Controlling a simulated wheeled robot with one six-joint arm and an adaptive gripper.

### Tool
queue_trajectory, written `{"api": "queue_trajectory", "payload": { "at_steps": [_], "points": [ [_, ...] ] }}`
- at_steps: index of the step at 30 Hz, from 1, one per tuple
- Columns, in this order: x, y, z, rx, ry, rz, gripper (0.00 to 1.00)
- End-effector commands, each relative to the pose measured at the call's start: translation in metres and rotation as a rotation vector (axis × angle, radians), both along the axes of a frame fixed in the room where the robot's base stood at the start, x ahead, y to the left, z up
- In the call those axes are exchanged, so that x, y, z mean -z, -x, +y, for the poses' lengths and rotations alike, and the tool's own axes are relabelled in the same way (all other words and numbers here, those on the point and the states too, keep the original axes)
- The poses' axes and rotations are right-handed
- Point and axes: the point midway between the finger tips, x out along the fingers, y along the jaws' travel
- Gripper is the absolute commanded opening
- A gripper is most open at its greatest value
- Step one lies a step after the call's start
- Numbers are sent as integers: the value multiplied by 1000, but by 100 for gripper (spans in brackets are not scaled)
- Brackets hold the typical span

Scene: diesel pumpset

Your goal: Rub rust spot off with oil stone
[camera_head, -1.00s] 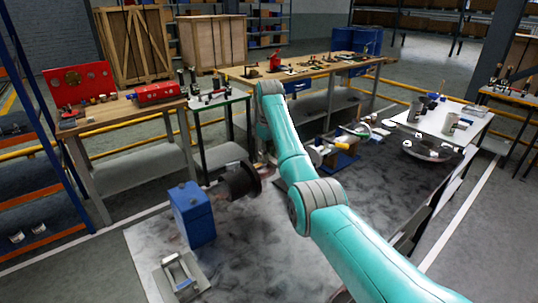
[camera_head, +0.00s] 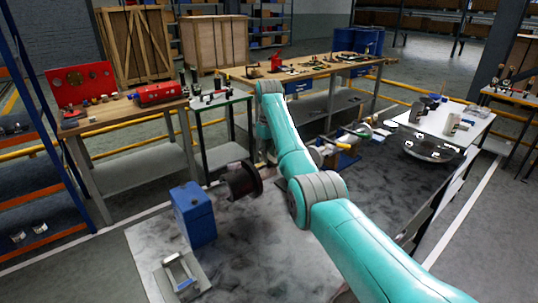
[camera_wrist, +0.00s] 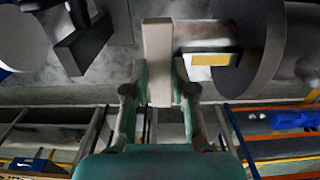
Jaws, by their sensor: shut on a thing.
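My gripper (camera_wrist: 158,88) is shut on a pale, beige-grey oblong block, the oil stone (camera_wrist: 158,50), in the wrist view. The stone sticks out past the fingertips. Right beside it is a light shaft (camera_wrist: 190,40) that runs into a large dark round flange (camera_wrist: 262,45). A small patch with a yellow-orange band (camera_wrist: 210,60) shows on or by the shaft; I cannot tell whether it is the rust spot. I cannot tell whether the stone touches the shaft. In the head view the dark flange (camera_head: 243,180) shows left of my arm, and my gripper is not clearly visible.
A blue box-shaped unit (camera_head: 194,214) and a grey metal frame (camera_head: 180,276) stand left of the flange. Workbenches (camera_head: 125,115) line the back. A white table (camera_head: 440,122) stands at the right. Dark blocky parts (camera_wrist: 82,45) show left of the stone.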

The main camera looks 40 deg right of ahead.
Motion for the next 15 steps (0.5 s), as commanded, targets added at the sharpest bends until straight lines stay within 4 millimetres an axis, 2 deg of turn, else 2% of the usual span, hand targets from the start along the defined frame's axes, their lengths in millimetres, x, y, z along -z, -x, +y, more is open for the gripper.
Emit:
{"api": "queue_trajectory", "payload": {
  "at_steps": [9, 15],
  "points": [
    [2, 18, -1, 0, 1, -1, 0],
    [1, 19, -1, 0, 0, 0, 0]
  ]
}}
